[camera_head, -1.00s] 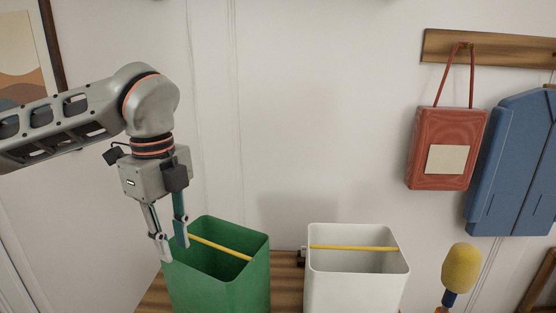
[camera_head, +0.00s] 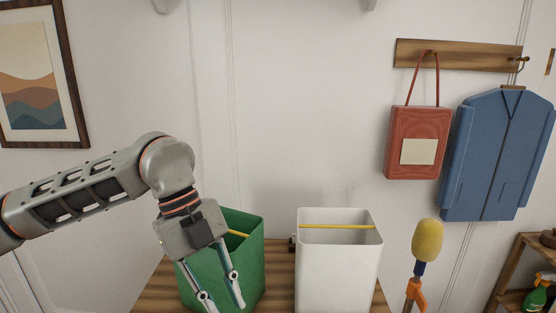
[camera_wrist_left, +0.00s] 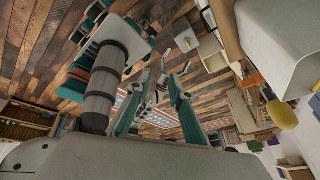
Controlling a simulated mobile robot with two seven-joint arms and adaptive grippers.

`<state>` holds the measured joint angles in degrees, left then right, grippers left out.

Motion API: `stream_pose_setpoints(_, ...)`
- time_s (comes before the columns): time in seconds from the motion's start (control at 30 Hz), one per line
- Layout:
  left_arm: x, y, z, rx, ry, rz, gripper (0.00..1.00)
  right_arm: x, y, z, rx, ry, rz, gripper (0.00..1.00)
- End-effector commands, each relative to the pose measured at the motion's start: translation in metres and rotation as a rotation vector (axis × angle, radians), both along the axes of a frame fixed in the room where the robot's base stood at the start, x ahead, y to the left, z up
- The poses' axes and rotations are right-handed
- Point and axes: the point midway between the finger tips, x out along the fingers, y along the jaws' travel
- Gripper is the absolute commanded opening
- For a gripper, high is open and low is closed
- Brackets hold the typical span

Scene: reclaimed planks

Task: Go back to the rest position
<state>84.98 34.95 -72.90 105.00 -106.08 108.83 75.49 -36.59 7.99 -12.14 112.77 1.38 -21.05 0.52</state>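My left gripper (camera_head: 222,300) hangs in front of the green bin (camera_head: 252,270) in the head view, covering part of its front and left side. Its two fingers point down and are parted, with nothing between them. In the left wrist view the fingers of the left gripper (camera_wrist_left: 155,110) are also apart, with a gap between them. My right gripper is not seen in the head view, and I cannot make it out for sure in the wrist view.
A white bin (camera_head: 338,265) stands right of the green bin on a wooden plank top (camera_head: 283,275). A yellow sponge-headed tool (camera_head: 427,240) stands further right. A red bag (camera_head: 418,143) and blue jacket (camera_head: 497,155) hang on the wall. A shelf (camera_head: 520,262) is at far right.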

Motion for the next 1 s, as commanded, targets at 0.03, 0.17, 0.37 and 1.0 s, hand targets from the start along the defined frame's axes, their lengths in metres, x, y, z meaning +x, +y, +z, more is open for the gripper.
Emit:
stream_pose_setpoints(0.03, -0.013, -0.019, -0.009, -0.079, 0.033, -0.057, 0.21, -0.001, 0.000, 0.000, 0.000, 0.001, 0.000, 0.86)
stream_pose_setpoints(0.17, -0.043, -0.069, -0.017, -0.342, 0.093, -0.187, 0.21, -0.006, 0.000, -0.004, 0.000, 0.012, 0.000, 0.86)
stream_pose_setpoints(0.37, -0.077, -0.131, 0.001, -0.779, 0.147, -0.254, 0.21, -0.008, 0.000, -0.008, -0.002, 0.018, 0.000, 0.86)
stream_pose_setpoints(1.0, 0.027, -0.119, 0.016, -1.707, -0.023, 0.649, 0.21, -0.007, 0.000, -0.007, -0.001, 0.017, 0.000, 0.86)
